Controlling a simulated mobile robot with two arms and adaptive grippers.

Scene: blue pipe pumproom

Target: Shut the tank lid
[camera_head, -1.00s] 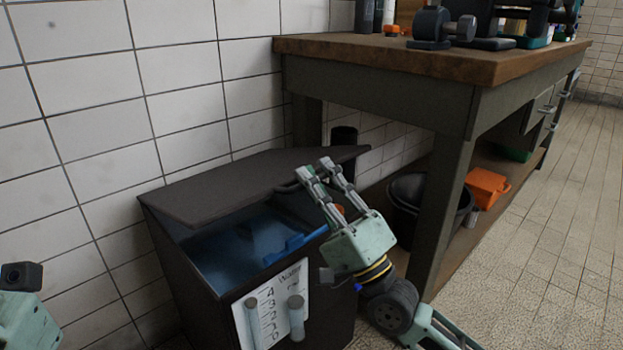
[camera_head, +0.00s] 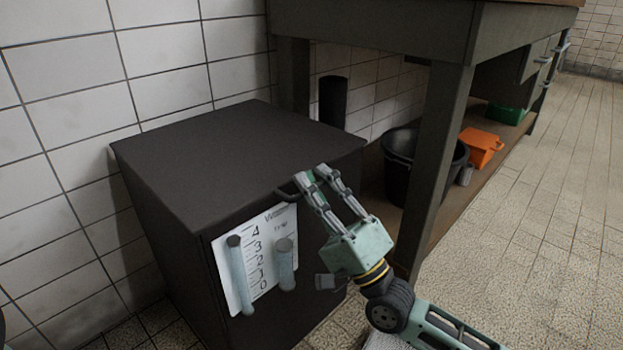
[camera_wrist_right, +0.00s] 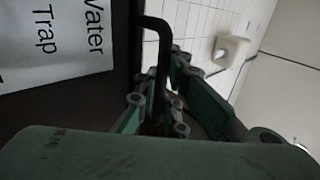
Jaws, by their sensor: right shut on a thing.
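The tank (camera_head: 185,250) is a dark box standing against the tiled wall in the head view. Its lid (camera_head: 240,150) lies flat over the top, with no gap visible at the front edge. A dark bent handle (camera_head: 288,192) sticks out at the lid's front edge; the handle also shows in the right wrist view (camera_wrist_right: 152,28). My right gripper (camera_head: 316,170) is at the handle, its fingers closed around it. In the right wrist view the fingers (camera_wrist_right: 158,85) are on both sides of the handle. My left gripper is not clearly visible.
A white gauge sheet (camera_head: 262,235) with two grey tubes is on the tank's front. A workbench leg (camera_head: 437,165) stands close to the right of my right arm. A black bucket (camera_head: 395,180) and an orange container (camera_head: 482,146) sit beneath the bench. The floor at right is clear.

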